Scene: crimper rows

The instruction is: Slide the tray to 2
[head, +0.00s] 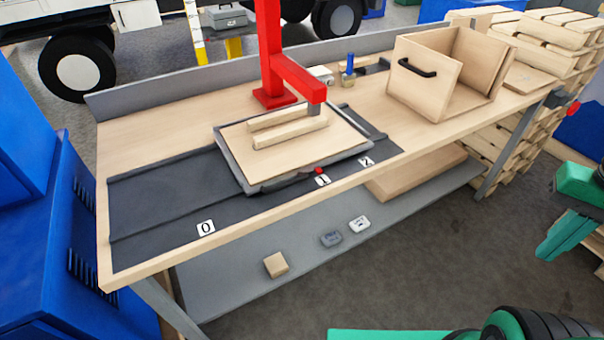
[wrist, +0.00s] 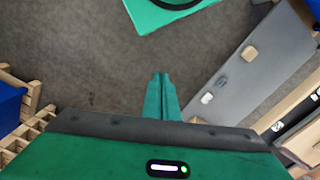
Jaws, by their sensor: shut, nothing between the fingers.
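The tray (head: 300,160) has a grey rim and a wooden base bearing two pale wooden bars (head: 290,131). It sits on the dark track (head: 160,200) on the bench. A black handle (head: 283,183) runs along its front edge, and a small red marker (head: 318,171) there is beside label 1 (head: 322,181). Label 2 (head: 367,161) is to the right of it and label 0 (head: 206,227) far to the left. My gripper (wrist: 160,76) is shut and empty, over the floor in the wrist view, apart from the bench and tray.
A red post (head: 270,50) reaches over the tray's bars. An open wooden box (head: 425,85) with a black handle stands on the bench at right. A lower shelf (head: 235,285) holds small items. Pallets (head: 545,30) are stacked at the far right. Floor before the bench is clear.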

